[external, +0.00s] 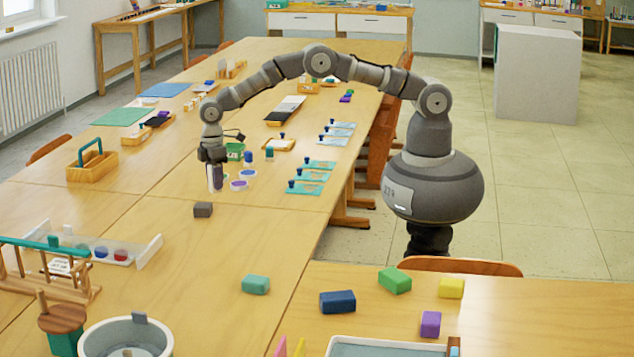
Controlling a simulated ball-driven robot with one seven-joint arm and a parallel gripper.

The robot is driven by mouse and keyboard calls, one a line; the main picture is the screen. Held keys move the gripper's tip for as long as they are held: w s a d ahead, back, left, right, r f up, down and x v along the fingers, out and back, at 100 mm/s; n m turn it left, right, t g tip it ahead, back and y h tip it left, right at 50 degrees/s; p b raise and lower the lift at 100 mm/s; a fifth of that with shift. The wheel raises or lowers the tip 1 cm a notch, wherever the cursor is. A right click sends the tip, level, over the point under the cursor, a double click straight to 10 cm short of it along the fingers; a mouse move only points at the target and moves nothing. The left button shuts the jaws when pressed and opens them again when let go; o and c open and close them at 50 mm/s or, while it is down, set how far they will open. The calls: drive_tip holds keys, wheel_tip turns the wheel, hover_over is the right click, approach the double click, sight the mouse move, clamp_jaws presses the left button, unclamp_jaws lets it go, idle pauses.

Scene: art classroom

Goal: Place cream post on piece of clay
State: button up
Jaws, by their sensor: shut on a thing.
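My gripper (215,182) points down above the middle of the long table. It is shut on a small, pale upright thing that is mostly hidden by the fingers; it looks like the cream post, but its colour is hard to make out. A grey block (203,209) like a piece of clay lies on the table just below and in front of my gripper, apart from it. Other clay-like blocks lie nearer the camera: teal (255,284), blue (337,301), green (395,280), yellow (451,288) and purple (430,324).
Blue cards (305,188) line the table's right edge. A wooden caddy (92,172) is at left, and a grey tub (125,340) is in front. The table around the grey block is clear.

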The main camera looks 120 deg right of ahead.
drive_tip(key=w, duration=0.1)
drive_tip(key=w+d, duration=0.1)
drive_tip(key=shift+w+f+b, duration=0.3)
drive_tip(key=shift+w+b, duration=0.05)
drive_tip(key=shift+w+d+r, duration=0.1)
drive_tip(key=shift+w+d, duration=0.2)
drive_tip(key=shift+w, duration=0.3)
wheel_tip(320, 180, down, 4)
drive_tip(key=b, duration=0.2)
drive_tip(key=shift+r+b, duration=0.15)
drive_tip(key=shift+b, duration=0.2)
drive_tip(key=shift+r, duration=0.15)
drive_tip(key=o, duration=1.1)
